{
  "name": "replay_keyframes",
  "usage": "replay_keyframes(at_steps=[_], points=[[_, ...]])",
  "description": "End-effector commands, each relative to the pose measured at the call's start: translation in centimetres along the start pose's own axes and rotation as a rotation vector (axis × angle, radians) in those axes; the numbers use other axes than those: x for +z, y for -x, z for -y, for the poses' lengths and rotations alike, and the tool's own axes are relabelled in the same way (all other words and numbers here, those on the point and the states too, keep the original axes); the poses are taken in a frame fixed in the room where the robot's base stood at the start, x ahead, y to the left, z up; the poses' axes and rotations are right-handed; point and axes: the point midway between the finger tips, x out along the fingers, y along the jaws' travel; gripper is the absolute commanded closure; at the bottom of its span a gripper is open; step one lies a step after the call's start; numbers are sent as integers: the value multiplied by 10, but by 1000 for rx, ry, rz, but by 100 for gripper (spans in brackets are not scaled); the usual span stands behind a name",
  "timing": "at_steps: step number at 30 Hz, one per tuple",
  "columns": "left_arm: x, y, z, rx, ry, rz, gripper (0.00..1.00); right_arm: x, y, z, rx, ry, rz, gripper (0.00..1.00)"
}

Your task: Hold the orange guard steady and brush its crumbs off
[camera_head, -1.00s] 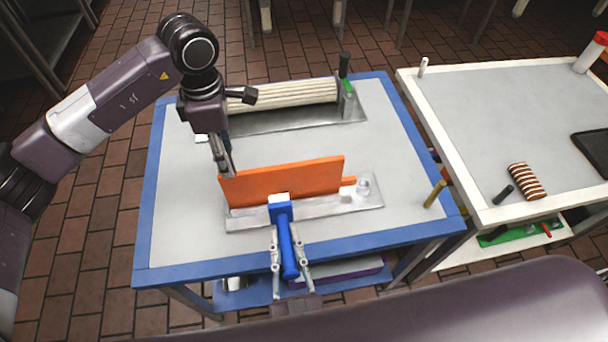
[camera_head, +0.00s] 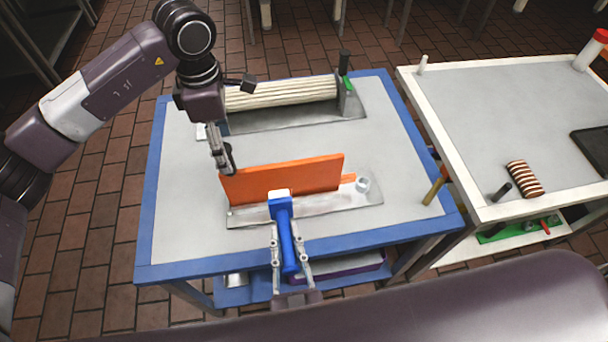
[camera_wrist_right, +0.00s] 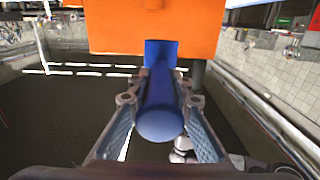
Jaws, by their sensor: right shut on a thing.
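The orange guard (camera_head: 300,178) stands upright on a grey metal base plate (camera_head: 240,215) on the blue-edged table. My left gripper (camera_head: 226,165) is at the guard's upper left corner; whether its fingers grip the edge is unclear. My right gripper (camera_head: 287,240) is shut on the blue handle of a brush (camera_head: 285,232). The brush's white head (camera_head: 279,194) is in front of the guard's lower face; contact is unclear. In the right wrist view the blue handle (camera_wrist_right: 160,105) lies between the fingers, with the orange guard (camera_wrist_right: 115,28) above. No crumbs can be made out.
A ribbed cream roller unit (camera_head: 280,93) stands at the back of the table (camera_head: 180,220). A small clear piece (camera_head: 362,184) lies at the plate's right end. A white-edged table (camera_head: 480,100) at right holds a striped roll (camera_head: 525,180) and a dark tray (camera_head: 592,150).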

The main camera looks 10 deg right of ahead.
Motion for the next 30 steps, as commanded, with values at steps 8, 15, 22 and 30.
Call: replay_keyframes(at_steps=[8,15,22,30], points=[[0,32,-1,5,0,1,36,-1,0,0,0,0,-1,100],[0,84,-1,3,0,0,36,-1,0,0,0,0,-1,100],[0,114,-1,1,1,0,36,0,0,0,0,0,-1,100],[0,120,0,0,0,0,36,-1,0,0,0,0,-1,100]])
